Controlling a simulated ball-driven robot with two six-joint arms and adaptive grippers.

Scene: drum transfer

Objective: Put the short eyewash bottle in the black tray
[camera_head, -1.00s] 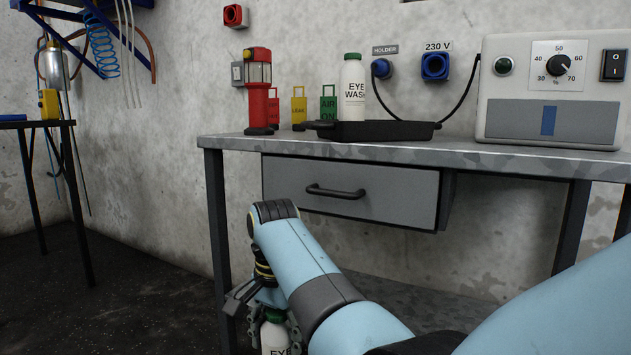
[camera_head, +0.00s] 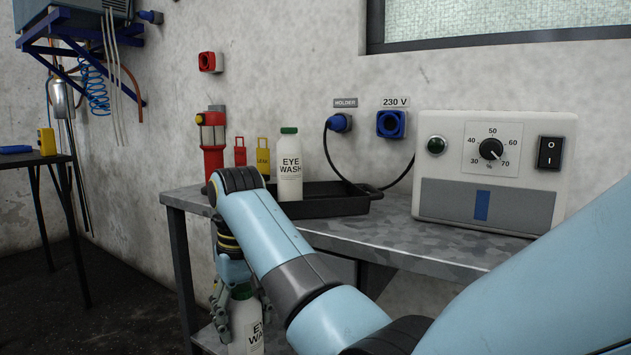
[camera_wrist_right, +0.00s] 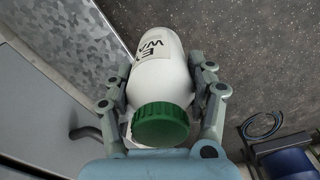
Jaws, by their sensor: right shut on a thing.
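My right gripper (camera_head: 243,308) is shut on a white eyewash bottle (camera_head: 245,328) with a green cap, below tabletop level near the table's left front. In the right wrist view the fingers clasp this bottle (camera_wrist_right: 163,76) from both sides, green cap (camera_wrist_right: 160,126) towards the camera. The black tray (camera_head: 335,207) lies on the metal table, up and right of the gripper. Another eyewash bottle (camera_head: 290,168) appears to stand upright in the tray's left part; my arm hides the tray's left end. The held bottle's lower end is cut off in the head view, so its height cannot be compared.
Bare tabletop (camera_head: 385,235) lies in front of the tray.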

